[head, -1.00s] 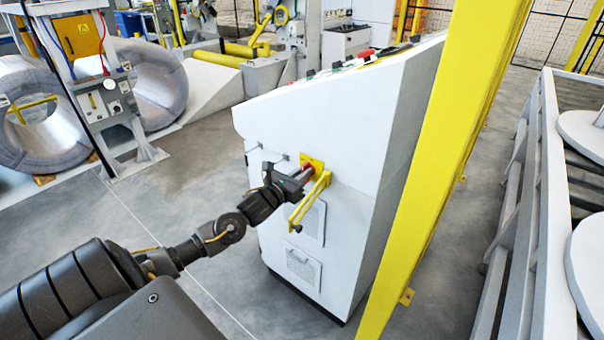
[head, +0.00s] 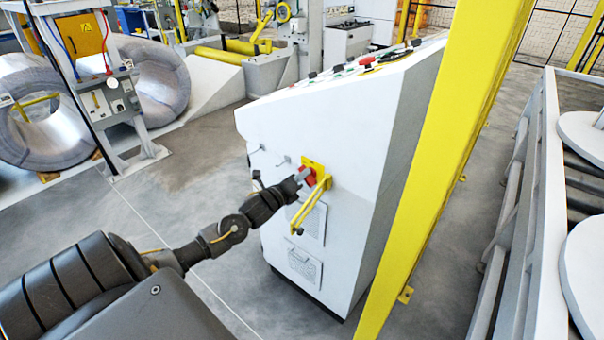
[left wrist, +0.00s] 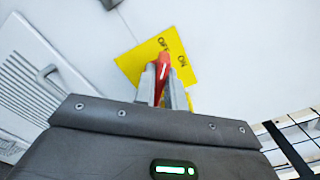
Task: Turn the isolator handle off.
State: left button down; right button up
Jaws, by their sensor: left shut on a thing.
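The isolator is on the side of a white control cabinet (head: 330,130). Its yellow plate (head: 316,166) carries a red handle (head: 309,177). In the left wrist view the red handle (left wrist: 163,70) stands between the fingers of my left gripper (left wrist: 162,85), which is shut on it. The yellow plate (left wrist: 140,60) there reads OFF and ON; the handle's upper end, with a white line, lies close to OFF. In the head view my left gripper (head: 303,176) reaches the handle from the left. The handle's lower part is hidden by the fingers. My right gripper is not in view.
A yellow bar (head: 312,208) sticks out from the cabinet just below the handle. A yellow post (head: 440,150) stands to the right of the cabinet. Wire coils (head: 45,135) lie at the far left. The grey floor left of the cabinet is clear.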

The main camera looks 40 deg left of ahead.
pick_arm(q)
jog(key=n+p, duration=0.1)
jog(key=n, duration=0.1)
jog(key=n+p, duration=0.1)
jog(key=n, duration=0.5)
jog(key=shift+a+f+p, duration=0.15)
jog(key=shift+f+p, duration=0.2)
jog(key=shift+p, duration=0.05)
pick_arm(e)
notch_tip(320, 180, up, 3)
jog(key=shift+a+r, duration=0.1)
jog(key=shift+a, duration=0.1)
pick_arm(q)
jog(key=c, duration=1.5)
grip_release()
jog(key=shift+o, duration=0.2)
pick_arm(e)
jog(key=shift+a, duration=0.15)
